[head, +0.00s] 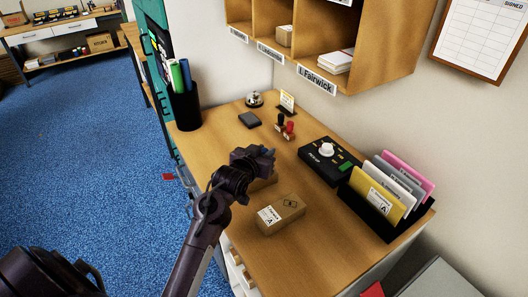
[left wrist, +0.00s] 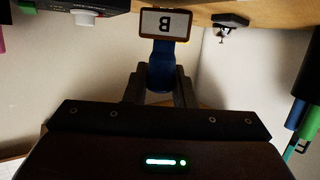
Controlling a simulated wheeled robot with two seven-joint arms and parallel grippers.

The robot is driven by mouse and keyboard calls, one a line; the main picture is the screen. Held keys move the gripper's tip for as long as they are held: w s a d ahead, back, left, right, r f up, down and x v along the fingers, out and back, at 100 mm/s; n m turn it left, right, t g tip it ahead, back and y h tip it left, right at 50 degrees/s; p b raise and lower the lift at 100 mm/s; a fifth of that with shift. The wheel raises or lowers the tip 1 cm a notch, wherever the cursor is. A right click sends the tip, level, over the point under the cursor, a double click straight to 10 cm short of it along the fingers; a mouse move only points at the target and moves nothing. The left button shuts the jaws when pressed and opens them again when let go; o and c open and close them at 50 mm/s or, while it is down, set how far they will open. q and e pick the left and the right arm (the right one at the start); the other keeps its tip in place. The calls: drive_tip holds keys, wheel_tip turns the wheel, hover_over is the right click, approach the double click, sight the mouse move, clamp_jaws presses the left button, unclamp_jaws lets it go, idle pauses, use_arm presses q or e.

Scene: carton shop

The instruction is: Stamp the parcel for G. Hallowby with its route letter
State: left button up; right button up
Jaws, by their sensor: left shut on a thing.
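My left gripper (head: 262,154) is shut on a blue-handled stamp (left wrist: 161,72), held above the middle of the desk. In the left wrist view the stamp's end plate (left wrist: 165,23) shows a letter B, upside down in the picture. A brown parcel (head: 289,217) with a white label lies on the desk in front of the gripper; its small label print is hard to read. My right gripper is not in view.
Black and red stamps (head: 289,129), a dark pad (head: 250,120), a bell (head: 255,99) and a small sign (head: 287,101) stand toward the back. A black device with a white knob (head: 327,150) and a folder rack (head: 372,216) are at right. Pigeonholes (head: 375,75) hang above.

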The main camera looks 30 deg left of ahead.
use_arm(q)
drive_tip(key=shift+f+b, duration=0.3)
drive_tip(key=shift+f, duration=0.35)
idle(1.0)
wheel_tip(320, 180, up, 7)
drive_tip(key=p, duration=0.7)
drive_tip(key=shift+r, duration=0.15)
idle(0.6)
